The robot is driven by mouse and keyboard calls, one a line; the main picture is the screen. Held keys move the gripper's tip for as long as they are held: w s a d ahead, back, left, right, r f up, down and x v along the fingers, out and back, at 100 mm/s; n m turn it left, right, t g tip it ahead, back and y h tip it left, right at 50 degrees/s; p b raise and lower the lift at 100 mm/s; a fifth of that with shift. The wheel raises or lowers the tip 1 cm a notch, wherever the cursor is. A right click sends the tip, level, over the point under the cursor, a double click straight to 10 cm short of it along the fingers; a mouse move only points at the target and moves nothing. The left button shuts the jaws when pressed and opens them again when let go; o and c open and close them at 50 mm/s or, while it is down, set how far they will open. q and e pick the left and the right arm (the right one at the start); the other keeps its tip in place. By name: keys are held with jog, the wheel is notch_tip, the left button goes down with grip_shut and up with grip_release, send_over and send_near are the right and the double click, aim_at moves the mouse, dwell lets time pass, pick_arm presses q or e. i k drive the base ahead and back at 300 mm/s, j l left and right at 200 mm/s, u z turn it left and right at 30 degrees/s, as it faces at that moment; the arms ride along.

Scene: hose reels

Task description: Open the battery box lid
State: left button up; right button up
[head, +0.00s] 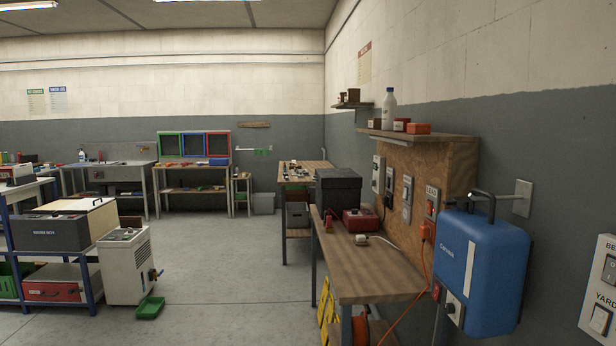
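A black box (338,188) with a closed top stands at the back of the wooden workbench against the right wall. It may be the battery box, but I can read no label on it. Its near side and top show, and no gap at the lid is visible from here. Neither of my grippers is in the head view.
A red case (359,219) and a small white roll (361,240) lie on the workbench (375,275). A blue hose reel (485,265) juts from the right wall, with an orange cord nearby. A white cabinet (127,266) and green tray (150,307) stand left; the middle floor is clear.

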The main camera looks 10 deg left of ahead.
aim_at(341, 178)
jog(key=i+j, duration=0.3)
jog(key=i, duration=0.15)
jog(key=i+j, duration=0.3)
jog(key=i, duration=0.15)
jog(key=i+j+u, duration=0.1)
jog(key=i+j, duration=0.2)
jog(key=i, duration=0.15)
jog(key=i+j, duration=0.3)
jog(key=i, duration=0.2)
jog(key=i+j+u, duration=0.1)
jog(key=i+j, duration=0.15)
jog(key=i, duration=0.2)
jog(key=i+j, duration=0.25)
jog(key=i, duration=0.2)
jog(key=i+j+u, duration=0.3)
jog(key=i, duration=0.6)
jog(key=i+u, duration=0.25)
jog(key=i, duration=0.65)
jog(key=i+z, duration=0.35)
jog(key=i+j+z, duration=0.2)
jog(key=i+z, duration=0.15)
jog(key=i+j+z, duration=0.35)
jog(key=l, duration=0.05)
